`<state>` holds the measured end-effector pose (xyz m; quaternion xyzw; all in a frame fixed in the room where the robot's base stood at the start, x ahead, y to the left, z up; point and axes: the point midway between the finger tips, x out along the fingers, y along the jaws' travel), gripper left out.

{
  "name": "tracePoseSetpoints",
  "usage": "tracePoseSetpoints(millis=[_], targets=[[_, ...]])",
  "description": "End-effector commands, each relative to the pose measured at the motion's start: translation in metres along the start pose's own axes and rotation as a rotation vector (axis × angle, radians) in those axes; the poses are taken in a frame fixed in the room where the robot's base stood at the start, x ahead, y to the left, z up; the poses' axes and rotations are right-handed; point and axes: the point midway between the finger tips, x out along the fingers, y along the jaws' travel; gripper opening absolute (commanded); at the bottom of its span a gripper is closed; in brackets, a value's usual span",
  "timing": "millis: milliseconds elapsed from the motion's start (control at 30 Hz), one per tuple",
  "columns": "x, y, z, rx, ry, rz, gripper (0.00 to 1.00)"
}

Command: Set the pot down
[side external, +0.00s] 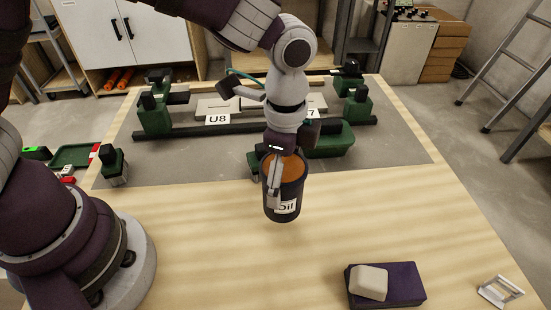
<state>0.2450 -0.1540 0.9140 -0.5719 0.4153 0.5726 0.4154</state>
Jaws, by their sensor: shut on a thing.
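The pot (284,205) is a dark cylinder with an orange-brown top and a white label that reads "Oil". It is near the middle of the side external view. My gripper (275,180) points down over the pot and is shut on it, with one finger showing on its near side. The other finger is mostly hidden. The pot appears upright in front of the grey mat. I cannot tell for sure whether its base touches the wooden table (190,215).
Behind the pot stand a green-and-black fixture (155,115) and plates labelled "U8" (218,119) and "7". A purple block (400,284) with a pale piece (369,282) lies at the front right, near a small metal frame (499,291). The table left and right of the pot is clear.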

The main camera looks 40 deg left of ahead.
Motion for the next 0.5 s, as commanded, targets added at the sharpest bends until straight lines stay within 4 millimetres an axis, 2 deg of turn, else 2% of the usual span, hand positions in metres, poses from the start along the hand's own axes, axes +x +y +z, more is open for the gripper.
tracePoseSetpoints(millis=[200,500], targets=[[0.006,-0.028,-0.034,0.001,0.000,0.001,0.25],[0.007,-0.044,-0.053,0.001,0.001,0.000,0.25]])
